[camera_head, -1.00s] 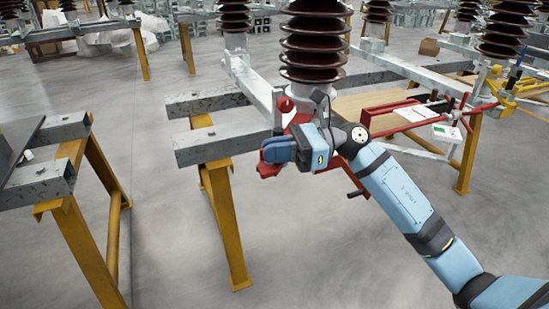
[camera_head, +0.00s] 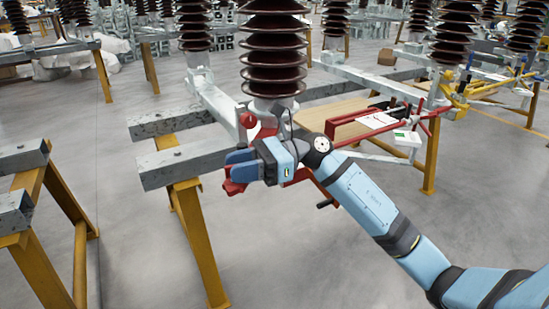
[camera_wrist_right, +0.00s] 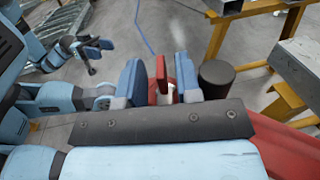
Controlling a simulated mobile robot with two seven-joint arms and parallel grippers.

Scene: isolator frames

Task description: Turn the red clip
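The red clip (camera_head: 234,187) is by the end of a grey steel beam, below a brown ribbed insulator. In the head view my right gripper (camera_head: 240,165) covers much of it. In the right wrist view a narrow red piece of the clip (camera_wrist_right: 162,76) stands between the two blue fingers of my right gripper (camera_wrist_right: 160,80). Thin gaps show on both sides of it, so the fingers are open around it. My left gripper (camera_wrist_right: 90,46) shows small in the right wrist view, away from the clip; its opening is unclear. It is out of the head view.
The insulator (camera_head: 273,60) rises just behind the gripper. The grey beam (camera_head: 190,160) rests on yellow legs (camera_head: 200,240). Red bars and a white box (camera_head: 408,139) stand to the right. Another beam stand is at far left. The floor between the stands is clear.

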